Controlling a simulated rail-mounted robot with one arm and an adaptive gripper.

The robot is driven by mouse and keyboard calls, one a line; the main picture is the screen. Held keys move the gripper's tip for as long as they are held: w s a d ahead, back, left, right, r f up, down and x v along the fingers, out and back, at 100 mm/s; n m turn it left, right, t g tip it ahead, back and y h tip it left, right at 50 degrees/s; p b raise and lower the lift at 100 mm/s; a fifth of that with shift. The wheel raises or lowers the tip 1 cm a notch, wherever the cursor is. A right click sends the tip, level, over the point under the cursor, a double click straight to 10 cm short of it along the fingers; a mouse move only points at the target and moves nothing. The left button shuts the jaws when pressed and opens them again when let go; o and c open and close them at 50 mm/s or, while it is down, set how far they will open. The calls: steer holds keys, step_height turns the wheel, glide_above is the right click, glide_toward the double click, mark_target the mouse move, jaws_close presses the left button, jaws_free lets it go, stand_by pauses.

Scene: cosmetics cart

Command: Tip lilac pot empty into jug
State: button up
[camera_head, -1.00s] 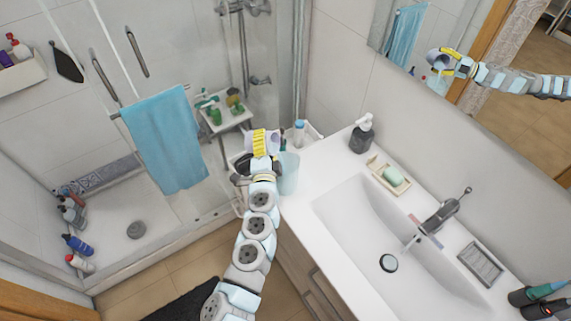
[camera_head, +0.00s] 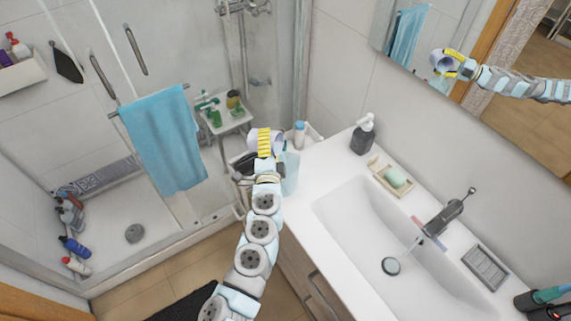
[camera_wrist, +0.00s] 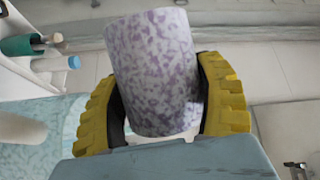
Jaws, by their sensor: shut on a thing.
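The lilac pot (camera_wrist: 153,75), white with mottled purple, fills the middle of the wrist view between my yellow finger pads. In the head view, the pot (camera_head: 252,141) shows beside the yellow pads, tilted, partly hidden by my gripper (camera_head: 265,142). My gripper is shut on it. A pale blue see-through jug (camera_head: 290,174) stands at the left end of the counter, just right of and below my gripper, partly hidden by my arm. The mirror also shows the tilted pot close above a bluish shape. I cannot see the pot's contents or whether anything is flowing.
A dark soap dispenser (camera_head: 362,136) and a soap dish (camera_head: 392,177) stand on the counter, right of the jug. The sink (camera_head: 370,225) lies farther right. A white-and-blue bottle (camera_head: 299,134) stands behind the jug. A small shower stool (camera_head: 228,122) holds several green items.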

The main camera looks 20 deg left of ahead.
steer(key=shift+d+r+m+t+b, duration=0.15)
steer(key=shift+m+b, duration=0.35)
steer(key=shift+b, duration=0.3)
steer(key=shift+d+r+m+t+b, duration=0.15)
steer(key=shift+m+b, duration=0.35)
steer(key=shift+b, duration=0.3)
steer(key=shift+d+f+m+b, duration=0.15)
steer(key=shift+f+m+b, duration=0.25)
steer(key=shift+b, duration=0.85)
